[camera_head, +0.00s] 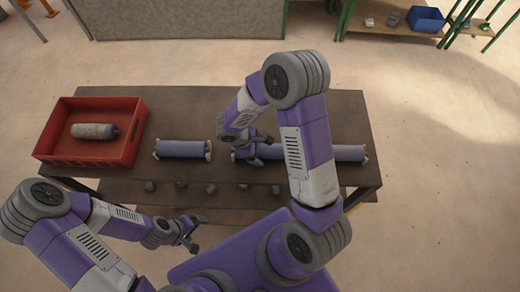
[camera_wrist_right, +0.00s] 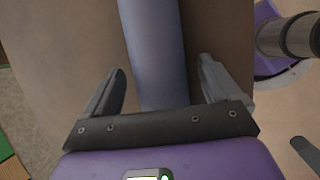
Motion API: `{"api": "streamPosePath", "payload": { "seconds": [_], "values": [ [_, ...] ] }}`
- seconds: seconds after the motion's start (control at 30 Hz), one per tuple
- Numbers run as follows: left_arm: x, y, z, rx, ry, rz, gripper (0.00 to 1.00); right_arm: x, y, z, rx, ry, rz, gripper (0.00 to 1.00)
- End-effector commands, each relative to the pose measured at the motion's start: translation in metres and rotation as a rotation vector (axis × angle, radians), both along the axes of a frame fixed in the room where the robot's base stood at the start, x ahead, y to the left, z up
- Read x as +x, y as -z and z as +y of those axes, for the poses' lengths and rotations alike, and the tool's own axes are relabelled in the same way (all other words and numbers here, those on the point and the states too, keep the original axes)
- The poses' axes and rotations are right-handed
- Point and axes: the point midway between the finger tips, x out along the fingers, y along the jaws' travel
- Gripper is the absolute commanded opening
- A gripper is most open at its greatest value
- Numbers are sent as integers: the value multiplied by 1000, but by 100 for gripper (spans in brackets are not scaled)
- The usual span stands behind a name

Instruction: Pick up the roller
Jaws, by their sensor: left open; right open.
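A long blue-grey roller (camera_head: 340,153) lies crosswise on the right of the dark table, partly hidden by my right arm. My right gripper (camera_head: 256,150) is open over its left part. In the right wrist view the roller (camera_wrist_right: 158,55) runs between the open fingers (camera_wrist_right: 162,95), with gaps on both sides. A shorter blue-grey roller (camera_head: 184,148) lies left of it. My left gripper (camera_head: 190,235) is open and empty in front of the table, away from all rollers.
The brown table (camera_head: 210,103) is clear along its back. Several small grey blocks (camera_head: 181,185) sit along a lower shelf at the front. A grey partition (camera_head: 180,20) stands behind, and a blue bin (camera_head: 425,18) is on a far bench. Open floor lies to the right.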

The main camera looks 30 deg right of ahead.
Motion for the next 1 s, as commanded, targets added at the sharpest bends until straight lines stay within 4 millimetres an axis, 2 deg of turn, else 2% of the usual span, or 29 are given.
{"api": "streamPosePath", "payload": {
  "seconds": [0.1,0.3,0.83,1.0],
  "values": [
    [0,0,0,0,0,0,87,-1,7,-3,1,-1,1,91],
    [0,0,0,0,0,-1,87,-1,7,-3,1,-1,0,91],
    [0,0,0,0,0,-1,87,-1,7,-3,0,-1,0,10],
    [0,0,0,0,0,-1,87,0,6,-3,-1,0,-1,10]
  ]
}}
